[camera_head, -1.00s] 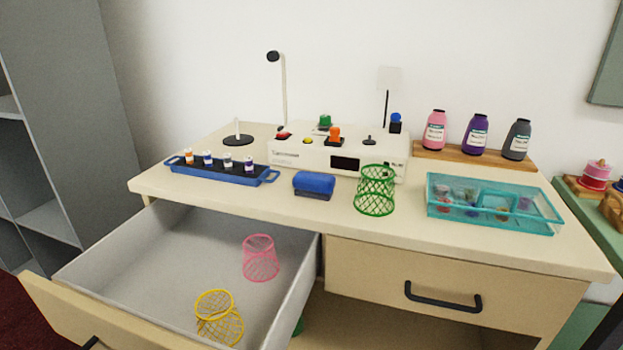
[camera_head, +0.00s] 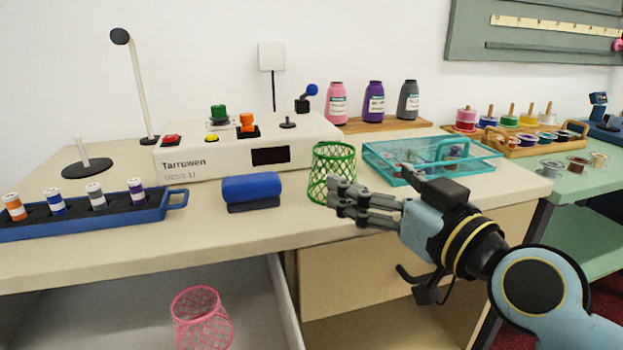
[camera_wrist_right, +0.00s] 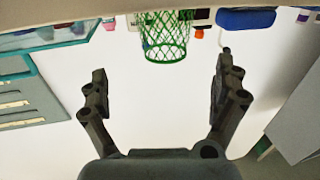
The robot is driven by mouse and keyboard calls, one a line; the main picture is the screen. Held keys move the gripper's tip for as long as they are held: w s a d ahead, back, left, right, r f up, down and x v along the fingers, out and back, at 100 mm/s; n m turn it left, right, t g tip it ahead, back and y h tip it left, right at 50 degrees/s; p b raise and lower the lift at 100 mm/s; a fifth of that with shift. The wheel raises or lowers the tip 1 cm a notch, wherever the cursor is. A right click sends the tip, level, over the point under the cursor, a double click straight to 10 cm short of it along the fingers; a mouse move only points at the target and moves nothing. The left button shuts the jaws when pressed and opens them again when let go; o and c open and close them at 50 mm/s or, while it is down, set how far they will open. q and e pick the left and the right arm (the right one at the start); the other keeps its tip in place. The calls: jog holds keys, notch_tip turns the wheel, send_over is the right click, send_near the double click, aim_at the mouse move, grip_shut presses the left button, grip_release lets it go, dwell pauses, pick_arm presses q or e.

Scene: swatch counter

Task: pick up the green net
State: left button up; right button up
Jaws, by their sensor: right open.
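The green net (camera_head: 330,168) is an open mesh cup standing on the counter, between the blue block and the teal tray. My right gripper (camera_head: 340,195) is in front of it in the head view, and its fingers overlap the net's lower right part. In the right wrist view the net (camera_wrist_right: 166,38) shows beyond and roughly between the two spread fingers (camera_wrist_right: 160,85), with space on both sides. The right gripper is open and holds nothing. My left gripper is not in view.
A blue block (camera_head: 251,188) lies left of the net. A teal tray (camera_head: 478,164) is close on the right, and a white machine (camera_head: 215,158) stands behind. The open drawer (camera_head: 110,325) below holds a pink net (camera_head: 201,318).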

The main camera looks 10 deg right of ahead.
aim_at(334, 161)
jog(key=x, duration=0.9)
jog(key=shift+w+a+f, duration=0.15)
jog(key=shift+w+a, duration=0.1)
jog(key=shift+a, duration=0.25)
jog(key=c, duration=0.9)
